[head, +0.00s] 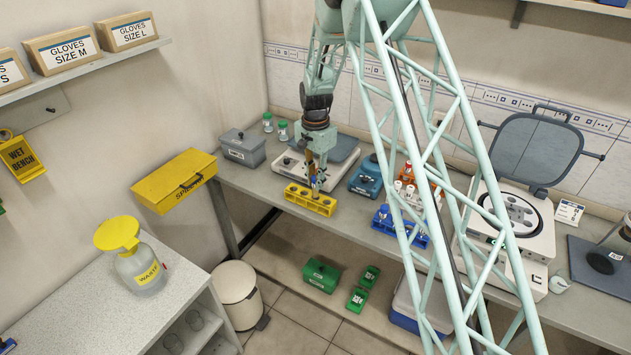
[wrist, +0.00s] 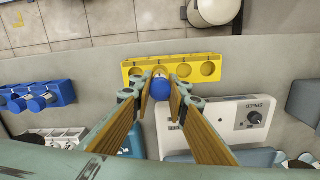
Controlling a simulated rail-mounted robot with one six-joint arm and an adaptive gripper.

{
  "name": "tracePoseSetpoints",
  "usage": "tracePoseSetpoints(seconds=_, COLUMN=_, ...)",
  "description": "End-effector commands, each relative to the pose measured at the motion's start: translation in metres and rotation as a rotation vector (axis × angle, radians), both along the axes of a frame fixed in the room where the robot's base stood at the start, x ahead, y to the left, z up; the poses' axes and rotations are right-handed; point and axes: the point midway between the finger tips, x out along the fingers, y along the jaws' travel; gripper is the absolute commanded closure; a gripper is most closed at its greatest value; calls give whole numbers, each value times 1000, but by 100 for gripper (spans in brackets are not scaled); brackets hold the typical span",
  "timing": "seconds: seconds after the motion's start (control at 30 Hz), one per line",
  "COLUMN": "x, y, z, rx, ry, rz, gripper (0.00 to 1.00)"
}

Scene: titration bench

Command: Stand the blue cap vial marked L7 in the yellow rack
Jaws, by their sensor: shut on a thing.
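The blue cap vial (wrist: 160,89) is between the fingertips of my gripper (wrist: 161,95), which is shut on it. Its marking cannot be read. In the wrist view the cap overlaps the near edge of the yellow rack (wrist: 221,57), close to a middle hole. The yellow rack has a row of several round holes. In the head view my gripper (head: 315,177) is just above the yellow rack (head: 310,203), with a bit of blue between the fingers. The vial's lower end is hidden, so I cannot tell whether it touches the rack.
A stirrer with a speed knob (wrist: 254,117) stands right beside the yellow rack in the wrist view. A blue rack with blue cap vials (wrist: 66,90) stands to the left. In the head view, an orange rack with white caps (head: 409,172) and a blue device (head: 367,178) stand right.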

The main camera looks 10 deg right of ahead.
Motion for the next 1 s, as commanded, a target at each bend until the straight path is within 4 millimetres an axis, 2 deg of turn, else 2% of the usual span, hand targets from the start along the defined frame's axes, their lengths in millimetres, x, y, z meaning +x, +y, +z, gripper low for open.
tracePoseSetpoints(seconds=1.0, x=0, y=0, z=-7, rx=0, ry=0, rz=0, gripper=94)
